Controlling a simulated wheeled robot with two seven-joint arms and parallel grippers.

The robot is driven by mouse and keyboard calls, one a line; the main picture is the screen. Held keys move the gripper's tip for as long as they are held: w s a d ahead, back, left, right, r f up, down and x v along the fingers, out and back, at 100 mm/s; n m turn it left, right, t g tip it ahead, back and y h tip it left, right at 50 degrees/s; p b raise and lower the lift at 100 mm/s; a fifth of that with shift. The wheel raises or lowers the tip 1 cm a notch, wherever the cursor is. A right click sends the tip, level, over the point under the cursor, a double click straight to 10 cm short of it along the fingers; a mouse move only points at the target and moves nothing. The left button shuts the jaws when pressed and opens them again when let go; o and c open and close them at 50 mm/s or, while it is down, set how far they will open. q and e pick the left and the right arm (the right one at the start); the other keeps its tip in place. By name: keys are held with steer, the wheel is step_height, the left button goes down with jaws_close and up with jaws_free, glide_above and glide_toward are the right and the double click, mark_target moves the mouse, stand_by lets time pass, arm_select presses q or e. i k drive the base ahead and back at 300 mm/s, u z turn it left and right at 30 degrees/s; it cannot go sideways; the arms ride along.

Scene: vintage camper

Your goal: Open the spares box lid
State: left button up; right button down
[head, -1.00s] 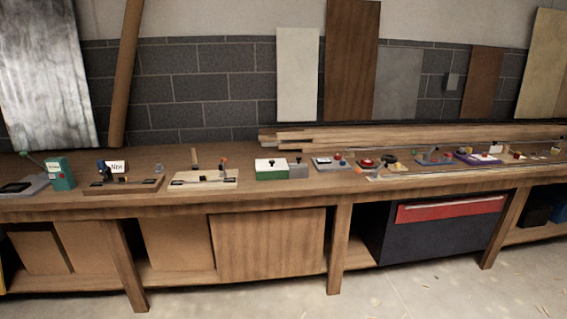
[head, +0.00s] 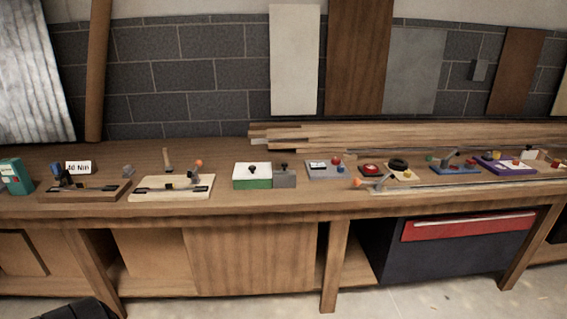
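A box with a green front and a white lid (head: 252,170) stands shut on the workbench, near the middle of the head view. A black knob sits on its lid. A smaller grey box (head: 285,179) with a dark knob stands against its right side. I read no label on either, so I cannot tell for sure which is the spares box. A dark ribbed part (head: 78,311) shows at the bottom left edge, apart from the bench; it looks like part of my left arm or gripper, with no fingertips visible. My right gripper is out of view.
The wooden workbench (head: 225,213) runs across the view. Left of the boxes is a cream board with a lever (head: 145,190); right is a grey panel with buttons (head: 325,172). Planks (head: 400,134) lie behind. The bench front before the boxes is clear.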

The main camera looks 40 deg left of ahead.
mark_target(242, 170)
steer(key=u, duration=0.3)
steer(key=i, duration=0.95)
steer(key=u, duration=0.45)
